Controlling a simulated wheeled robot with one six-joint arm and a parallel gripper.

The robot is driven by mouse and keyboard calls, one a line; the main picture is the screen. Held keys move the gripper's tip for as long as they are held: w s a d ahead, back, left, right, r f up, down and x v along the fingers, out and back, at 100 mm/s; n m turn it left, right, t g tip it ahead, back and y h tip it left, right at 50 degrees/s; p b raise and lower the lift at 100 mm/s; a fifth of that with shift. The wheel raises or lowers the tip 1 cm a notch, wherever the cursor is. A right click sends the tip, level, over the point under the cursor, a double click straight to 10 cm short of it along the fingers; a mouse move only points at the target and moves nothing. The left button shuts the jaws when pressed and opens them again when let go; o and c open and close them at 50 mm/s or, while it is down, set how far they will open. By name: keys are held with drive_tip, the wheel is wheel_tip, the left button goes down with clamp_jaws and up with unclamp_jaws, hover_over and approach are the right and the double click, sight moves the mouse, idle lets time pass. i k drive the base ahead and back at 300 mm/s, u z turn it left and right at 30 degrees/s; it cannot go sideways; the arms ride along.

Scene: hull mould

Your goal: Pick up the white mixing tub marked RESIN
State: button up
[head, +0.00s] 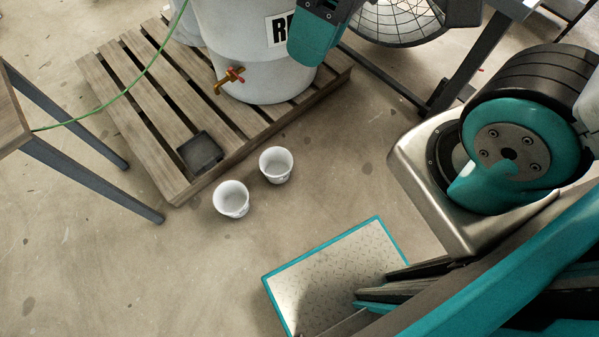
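Two small white tubs stand upright on the concrete floor, just off the front corner of the pallet. One tub (231,199) is nearer, and the other tub (276,166) is a little farther back and to the right. Both look open at the top. Each has a small dark mark low on its side, too small to read, so I cannot tell which one says RESIN. My arm shows at the right and top, but I see no gripper fingers, and nothing of mine touches the tubs.
A wooden pallet (164,113) bears a large white drum (245,50) with a brass, red-handled tap (229,79) and a black tray (201,153). A table (12,120) stands at left, with a green line running to it. A fan (395,18) is behind. Floor left of the tubs is clear.

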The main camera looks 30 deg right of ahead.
sight(276, 162)
drive_tip(key=k, duration=1.15)
drive_tip(key=u, duration=1.05)
drive_tip(key=i, duration=1.45)
drive_tip(key=z, duration=0.9)
drive_tip(key=i, duration=0.35)
drive_tip(key=z, duration=0.3)
